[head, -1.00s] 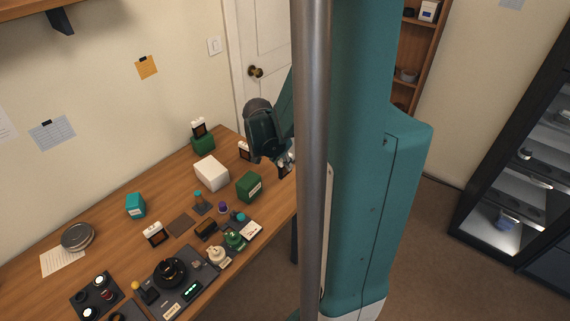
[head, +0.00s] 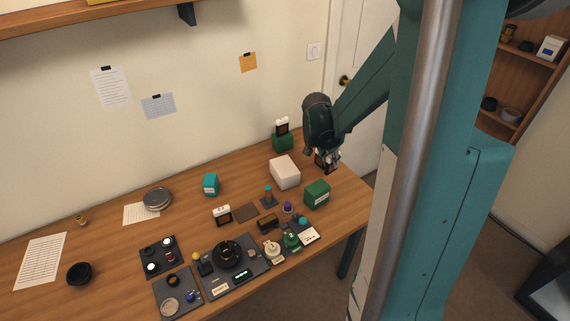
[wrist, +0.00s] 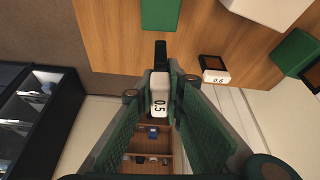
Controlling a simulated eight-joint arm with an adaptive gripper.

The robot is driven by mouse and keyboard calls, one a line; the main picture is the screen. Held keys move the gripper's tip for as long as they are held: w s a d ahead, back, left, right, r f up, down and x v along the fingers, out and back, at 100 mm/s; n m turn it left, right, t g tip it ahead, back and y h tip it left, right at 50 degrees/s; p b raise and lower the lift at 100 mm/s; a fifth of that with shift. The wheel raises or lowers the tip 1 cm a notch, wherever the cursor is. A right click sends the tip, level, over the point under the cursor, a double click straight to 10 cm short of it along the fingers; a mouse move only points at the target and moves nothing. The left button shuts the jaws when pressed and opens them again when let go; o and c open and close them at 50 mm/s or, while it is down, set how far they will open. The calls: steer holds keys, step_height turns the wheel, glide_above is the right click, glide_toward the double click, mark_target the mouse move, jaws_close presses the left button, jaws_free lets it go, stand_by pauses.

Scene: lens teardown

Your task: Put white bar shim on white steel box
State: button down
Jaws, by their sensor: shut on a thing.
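My gripper (head: 325,158) is shut on a white-ended shim (wrist: 160,95) marked 0.5, with a dark part beyond its white end. Part of the box also shows at the top of the wrist view (wrist: 268,10). The shim's far end is partly hidden by the fingers.
A similar shim marked 0.6 (wrist: 214,72) lies near the box. Another shim (head: 282,126) sits on a green box (head: 282,143) behind, and one (head: 222,214) stands on the table (head: 110,228).

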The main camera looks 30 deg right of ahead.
steer(key=w+a+r+n+p, duration=0.1)
steer(key=w+a+r+p, duration=0.1)
steer(key=w+a, duration=0.3)
steer(key=w+a+r+n+t+p, duration=0.1)
steer(key=w+a, duration=0.4)
steer(key=w, duration=0.7)
steer(key=shift+a+r+n+p, duration=0.35)
steer(key=shift+r+n+p, duration=0.3)
steer(key=shift+r, duration=0.15)
steer(key=shift+f, duration=0.1)
glide_above(284, 166)
steer(key=shift+d+f, duration=0.1)
steer(key=shift+f, duration=2.75)
steer(key=shift+f, duration=0.15)
steer(key=shift+f, duration=1.95)
steer(key=shift+f+b, duration=0.1)
steer(key=shift+b, duration=0.2)
steer(key=c, duration=2.4)
jaws_free()
